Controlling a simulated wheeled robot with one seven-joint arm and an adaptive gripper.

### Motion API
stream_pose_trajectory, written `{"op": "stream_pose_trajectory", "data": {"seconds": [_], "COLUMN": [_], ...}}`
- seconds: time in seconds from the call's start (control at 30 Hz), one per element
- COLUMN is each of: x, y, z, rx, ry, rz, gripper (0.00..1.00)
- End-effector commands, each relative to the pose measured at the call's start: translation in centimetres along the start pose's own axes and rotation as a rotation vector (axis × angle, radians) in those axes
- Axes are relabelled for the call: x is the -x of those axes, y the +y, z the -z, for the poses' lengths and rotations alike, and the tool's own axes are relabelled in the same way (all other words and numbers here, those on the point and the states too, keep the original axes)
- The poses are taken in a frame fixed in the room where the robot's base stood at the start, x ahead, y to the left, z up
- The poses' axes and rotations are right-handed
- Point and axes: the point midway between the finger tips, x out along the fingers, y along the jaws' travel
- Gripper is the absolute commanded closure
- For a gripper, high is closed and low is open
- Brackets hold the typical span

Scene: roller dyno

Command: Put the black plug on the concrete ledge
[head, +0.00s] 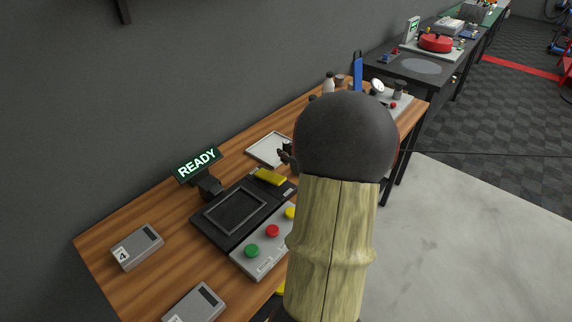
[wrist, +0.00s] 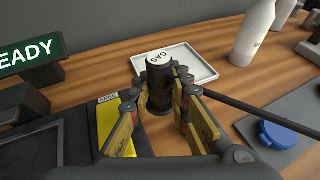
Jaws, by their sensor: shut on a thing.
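My gripper (wrist: 157,92) is shut on a black cylinder, which I take as the black plug (wrist: 160,76). It has a pale round top with dark lettering. The fingers press it from both sides and it looks close to upright. It is over or near the wooden bench, in front of the white tray; I cannot tell if its base touches the wood. In the head view my arm hides most of the gripper and the plug. I cannot make out a clear concrete ledge in either view; a pale concrete-like surface (head: 490,235) lies right of the bench.
The wooden bench (head: 115,235) holds a READY sign (head: 197,163), a white tray (head: 262,150), a black panel (head: 215,230) and a button box (head: 262,258). In the wrist view, a white bottle (wrist: 253,35) and a blue cap (wrist: 277,135) are at right.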

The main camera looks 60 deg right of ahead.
Motion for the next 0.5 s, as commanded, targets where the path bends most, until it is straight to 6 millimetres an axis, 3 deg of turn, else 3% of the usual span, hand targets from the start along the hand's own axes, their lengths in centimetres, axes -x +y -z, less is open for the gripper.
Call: {"op": "stream_pose_trajectory", "data": {"seconds": [0.1,0.37,0.5], "x": [-1.7,-3.2,-4.2], "y": [-0.5,-0.9,-1.0], "z": [1.1,1.8,3.6], "rx": [0.000,0.001,-0.001], "ry": [-0.002,-0.002,-0.001], "rz": [0.000,0.000,0.000], "gripper": [1.00,1.00,1.00]}}
